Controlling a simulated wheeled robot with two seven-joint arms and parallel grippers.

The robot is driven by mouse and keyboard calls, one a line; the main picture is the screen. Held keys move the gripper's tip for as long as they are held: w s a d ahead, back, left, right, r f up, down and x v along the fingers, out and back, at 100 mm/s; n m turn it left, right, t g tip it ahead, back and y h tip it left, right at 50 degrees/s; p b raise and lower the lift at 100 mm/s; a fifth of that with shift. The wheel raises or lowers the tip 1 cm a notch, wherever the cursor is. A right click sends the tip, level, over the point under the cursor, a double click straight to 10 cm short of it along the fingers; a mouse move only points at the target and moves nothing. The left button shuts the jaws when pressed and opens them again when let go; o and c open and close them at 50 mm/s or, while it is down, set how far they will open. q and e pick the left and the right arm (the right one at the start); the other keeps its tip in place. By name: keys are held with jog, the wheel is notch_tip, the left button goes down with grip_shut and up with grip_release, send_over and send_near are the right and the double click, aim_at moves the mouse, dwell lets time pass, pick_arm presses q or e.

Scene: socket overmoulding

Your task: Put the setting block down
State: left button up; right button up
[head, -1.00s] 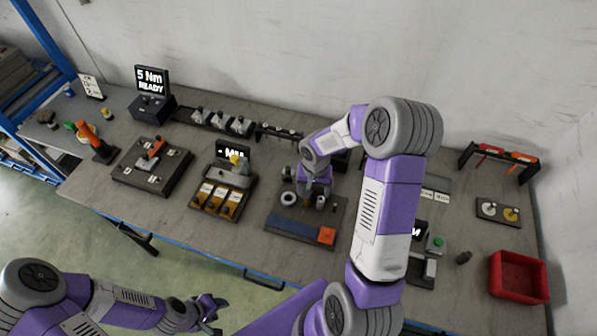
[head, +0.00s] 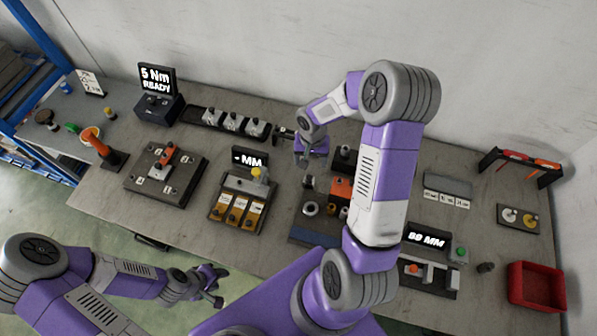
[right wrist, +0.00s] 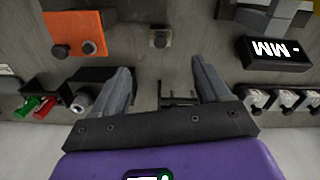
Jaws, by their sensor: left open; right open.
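A small dark block (right wrist: 160,38), which may be the setting block, stands on the table in the right wrist view. It also shows in the head view (head: 308,182), between the display unit and the orange plate. My right gripper (right wrist: 161,65) is open, with nothing between its fingers, and hangs above the bench just behind that block. In the head view the right gripper (head: 306,160) partly hides the bench behind it. My left gripper (head: 216,286) is open and empty, off the front of the bench.
An orange plate with pegs (right wrist: 75,34) stands beside the block. A black rack (right wrist: 180,98) lies behind my right fingers. A measuring unit with a display (head: 250,160) is to the left, a second display unit (head: 427,240) and red bin (head: 535,285) to the right.

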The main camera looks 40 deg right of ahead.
aim_at(309, 177)
jog(key=f+b, duration=0.1)
jog(key=s+f+b, duration=0.1)
jog(key=shift+f, duration=0.3)
jog(key=f+b, duration=0.3)
jog(key=shift+w+f+b, duration=0.35)
jog(key=shift+f, duration=0.35)
jog(key=shift+s+f, duration=0.2)
jog(key=shift+f, duration=0.5)
jog(key=f, duration=0.3)
jog(key=f+b, duration=0.1)
jog(key=f, duration=0.1)
jog(key=shift+w+f, duration=0.25)
jog(key=shift+f, duration=0.05)
jog(key=shift+r, duration=0.1)
grip_shut()
